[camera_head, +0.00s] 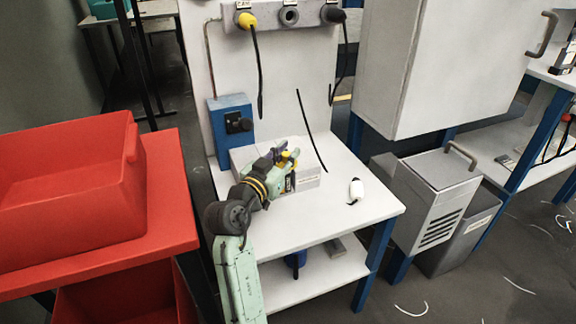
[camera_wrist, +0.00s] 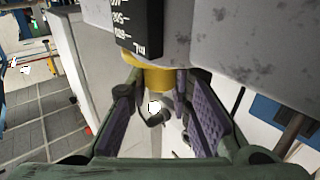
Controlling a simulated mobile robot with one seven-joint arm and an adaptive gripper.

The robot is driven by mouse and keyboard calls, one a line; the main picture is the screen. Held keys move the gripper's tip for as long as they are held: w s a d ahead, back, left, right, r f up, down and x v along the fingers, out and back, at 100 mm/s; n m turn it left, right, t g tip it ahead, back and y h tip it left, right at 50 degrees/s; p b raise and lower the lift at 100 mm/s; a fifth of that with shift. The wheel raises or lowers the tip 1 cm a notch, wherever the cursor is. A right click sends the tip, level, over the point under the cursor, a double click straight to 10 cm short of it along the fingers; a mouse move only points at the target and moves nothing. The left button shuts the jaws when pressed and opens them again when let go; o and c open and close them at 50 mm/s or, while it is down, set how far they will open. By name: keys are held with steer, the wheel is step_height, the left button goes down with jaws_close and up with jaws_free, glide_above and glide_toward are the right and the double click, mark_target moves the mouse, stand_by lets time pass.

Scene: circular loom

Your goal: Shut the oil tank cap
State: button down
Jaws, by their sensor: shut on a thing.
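The oil tank is a pale grey box (camera_head: 308,178) on the white table, partly hidden behind my gripper. It fills the top of the wrist view (camera_wrist: 240,40), with a black level gauge (camera_wrist: 136,28) on its face. A yellow round part (camera_wrist: 152,78), seemingly the cap, sits at the tank's edge between my fingers. My gripper (camera_wrist: 165,105) reaches over the tank and is shut on this yellow part, its purple pads on either side. In the head view my gripper (camera_head: 288,158) covers the cap, so its exact seating is hidden.
A blue box (camera_head: 231,118) with a black knob is behind. Red bins (camera_head: 75,175) stand at left, a grey cabinet (camera_head: 435,200) at right. The table's front right is clear.

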steer(key=shift+s+a+m+g+h, duration=0.15)
steer(key=shift+m+g+h, duration=0.25)
steer(key=shift+h, duration=0.1)
steer(key=c, duration=1.4)
jaws_free()
